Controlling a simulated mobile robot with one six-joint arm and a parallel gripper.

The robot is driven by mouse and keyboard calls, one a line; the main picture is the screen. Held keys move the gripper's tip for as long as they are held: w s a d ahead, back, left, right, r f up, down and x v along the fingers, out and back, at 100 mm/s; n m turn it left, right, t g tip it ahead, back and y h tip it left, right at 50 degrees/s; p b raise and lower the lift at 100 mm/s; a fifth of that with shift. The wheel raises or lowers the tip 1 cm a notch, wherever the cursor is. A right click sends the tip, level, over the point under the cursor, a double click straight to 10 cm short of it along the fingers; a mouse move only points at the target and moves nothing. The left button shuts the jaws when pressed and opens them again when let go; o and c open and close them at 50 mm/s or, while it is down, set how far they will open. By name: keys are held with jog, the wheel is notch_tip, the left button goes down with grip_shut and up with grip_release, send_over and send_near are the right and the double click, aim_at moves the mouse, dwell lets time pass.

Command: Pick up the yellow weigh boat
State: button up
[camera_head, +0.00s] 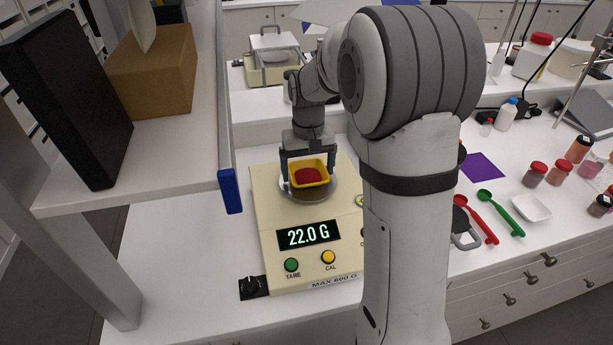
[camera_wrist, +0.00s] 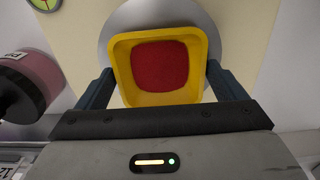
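The yellow weigh boat (camera_head: 322,182) holds red powder and sits level over the round pan (camera_head: 330,195) of a cream scale; I cannot tell whether it still touches the pan. In the wrist view the boat (camera_wrist: 160,99) is between the two fingers of my gripper (camera_wrist: 161,78), which lie close against its left and right sides with no clear gap. In the head view my gripper (camera_head: 308,168) reaches down over the boat from behind, one finger at each side. The scale display (camera_head: 309,235) reads 22.0 G.
A raised shelf with a cardboard box (camera_head: 152,70) and black case (camera_head: 70,95) stands left. Right of my arm are a red spoon (camera_head: 475,218), a green spoon (camera_head: 501,212), a white dish (camera_head: 532,208) and several jars. A pink jar (camera_wrist: 30,85) is left in the wrist view.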

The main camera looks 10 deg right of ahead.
jog(key=c, duration=0.9)
jog(key=shift+o, duration=0.2)
